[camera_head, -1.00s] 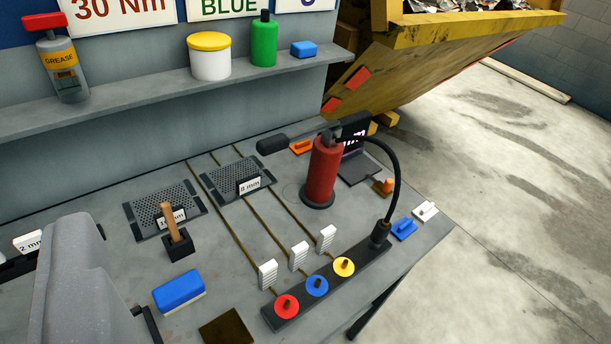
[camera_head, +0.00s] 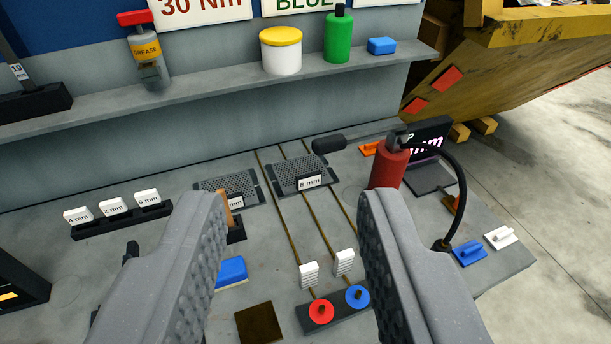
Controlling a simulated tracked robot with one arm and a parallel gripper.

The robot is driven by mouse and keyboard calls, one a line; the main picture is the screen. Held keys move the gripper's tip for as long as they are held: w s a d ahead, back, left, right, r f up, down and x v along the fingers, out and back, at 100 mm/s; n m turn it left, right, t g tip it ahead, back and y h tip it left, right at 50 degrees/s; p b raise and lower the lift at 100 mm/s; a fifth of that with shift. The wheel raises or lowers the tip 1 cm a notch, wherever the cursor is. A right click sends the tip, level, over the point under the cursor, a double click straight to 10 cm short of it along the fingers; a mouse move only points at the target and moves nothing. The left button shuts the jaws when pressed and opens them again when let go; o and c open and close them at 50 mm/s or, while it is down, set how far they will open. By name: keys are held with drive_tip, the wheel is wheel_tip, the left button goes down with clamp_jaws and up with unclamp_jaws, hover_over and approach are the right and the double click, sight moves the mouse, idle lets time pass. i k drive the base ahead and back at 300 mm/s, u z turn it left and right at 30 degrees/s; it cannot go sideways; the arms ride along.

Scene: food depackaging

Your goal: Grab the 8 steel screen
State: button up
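The 8 mm steel screen (camera_head: 293,176) is a dark perforated plate lying flat on the grey bench, near its back edge. A white "8 mm" label (camera_head: 311,181) stands upright at its front edge. A second perforated screen (camera_head: 218,186) lies just left of it, partly behind my left finger, its label only partly visible. My gripper (camera_head: 290,215) is open and empty. Its two grey fingers reach in from the bottom of the picture, wide apart, and the 8 mm screen shows in the gap between them, farther off.
A red cylinder with a black hose (camera_head: 388,166) stands right of the screen. A wooden-handled tool, blue sponge (camera_head: 232,271), brown square (camera_head: 259,324) and knob block (camera_head: 336,316) are nearer. White size blocks (camera_head: 112,207) sit left. A shelf (camera_head: 215,82) runs behind.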

sight(301, 168)
drive_tip(key=z, duration=0.05)
drive_tip(key=i, duration=1)
drive_tip(key=u, duration=0.1)
